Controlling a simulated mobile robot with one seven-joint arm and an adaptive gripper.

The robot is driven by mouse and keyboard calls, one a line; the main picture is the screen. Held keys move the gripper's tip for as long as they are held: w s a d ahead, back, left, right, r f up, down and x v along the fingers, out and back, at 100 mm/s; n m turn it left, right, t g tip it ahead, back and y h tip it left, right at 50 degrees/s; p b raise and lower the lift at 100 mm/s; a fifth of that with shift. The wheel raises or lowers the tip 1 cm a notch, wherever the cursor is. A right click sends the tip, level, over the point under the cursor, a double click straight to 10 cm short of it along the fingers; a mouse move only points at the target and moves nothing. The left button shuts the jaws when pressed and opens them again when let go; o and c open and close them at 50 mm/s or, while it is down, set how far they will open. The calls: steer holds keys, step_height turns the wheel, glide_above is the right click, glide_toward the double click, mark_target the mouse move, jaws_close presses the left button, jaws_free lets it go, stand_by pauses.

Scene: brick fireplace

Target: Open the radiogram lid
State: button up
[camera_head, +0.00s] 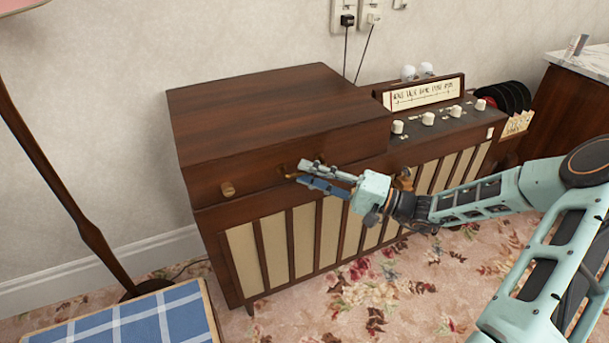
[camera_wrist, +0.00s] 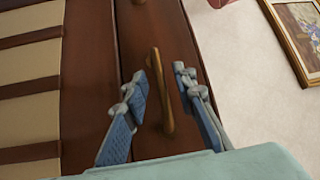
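The radiogram (camera_head: 240,230) is a dark wooden cabinet with pale slatted front panels. Its lid (camera_head: 270,105) is the large box-like left part of the top and lies shut. A brass handle (camera_wrist: 161,92) on the lid's front shows in the wrist view between my fingers; in the head view my fingers mostly cover it. My gripper (camera_head: 305,173) is at the lid's front face, and in the wrist view (camera_wrist: 168,82) its two blue fingers are apart on either side of the handle. I cannot tell whether either finger touches it.
The control panel (camera_head: 435,120) with white knobs is on the right. A lamp pole (camera_head: 50,165) and a blue checked cushioned seat (camera_head: 140,322) stand at left. Patterned carpet lies in front.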

steer(key=shift+w+a+r, duration=0.1)
steer(key=shift+w+a, duration=0.15)
steer(key=shift+a, duration=0.45)
jaws_close()
